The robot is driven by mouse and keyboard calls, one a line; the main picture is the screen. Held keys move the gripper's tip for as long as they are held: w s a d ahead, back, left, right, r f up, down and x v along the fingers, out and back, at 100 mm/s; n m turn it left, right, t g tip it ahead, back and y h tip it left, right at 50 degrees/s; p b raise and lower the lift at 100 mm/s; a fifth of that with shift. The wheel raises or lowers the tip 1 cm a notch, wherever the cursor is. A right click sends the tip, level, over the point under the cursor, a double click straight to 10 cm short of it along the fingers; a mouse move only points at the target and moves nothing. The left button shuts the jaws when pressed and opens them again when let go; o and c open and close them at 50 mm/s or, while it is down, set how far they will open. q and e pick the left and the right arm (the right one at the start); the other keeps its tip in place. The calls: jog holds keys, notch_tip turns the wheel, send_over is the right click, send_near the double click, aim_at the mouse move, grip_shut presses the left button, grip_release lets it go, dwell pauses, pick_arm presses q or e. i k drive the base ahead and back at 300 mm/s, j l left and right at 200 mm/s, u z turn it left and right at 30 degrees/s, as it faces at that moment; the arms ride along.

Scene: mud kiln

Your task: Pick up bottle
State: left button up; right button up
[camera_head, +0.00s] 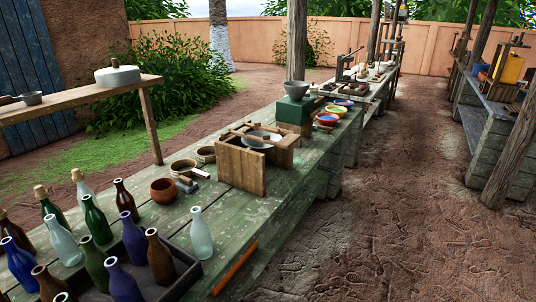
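Several glass bottles stand upright at the lower left of the long green wooden table (275,202). A clear bottle (201,234) stands apart on the table, just right of the dark tray (182,282). A brown bottle (160,260), a dark blue bottle (121,284) and another blue one (133,240) stand in or at the tray. A green bottle (96,222) and a pale one (62,241) stand further left. Some bottles are cut off by the picture's lower and left edges. Neither of my grippers is in view.
A wooden crate (241,168) holds bowls mid-table. A wooden shelf (110,91) stands left. Bare ground (395,215) is open to the right.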

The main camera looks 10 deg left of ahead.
aim_at(200, 233)
jog(key=u, duration=0.75)
jog(key=i+l+u, duration=0.1)
jog(key=u, duration=0.3)
jog(key=l+u, duration=0.35)
jog(key=u, duration=0.4)
jog(key=l+u, duration=0.3)
jog(key=l, duration=0.15)
jog(key=l+u, duration=0.35)
jog(key=l, duration=0.15)
jog(key=k+l+u, duration=0.15)
jog(key=l, duration=0.3)
jog(key=k+l+u, duration=0.15)
jog(key=l, duration=0.25)
jog(key=k+l, duration=0.1)
jog(key=l, duration=0.35)
jog(key=k+l, duration=0.1)
jog(key=l, duration=0.35)
jog(key=u, duration=0.05)
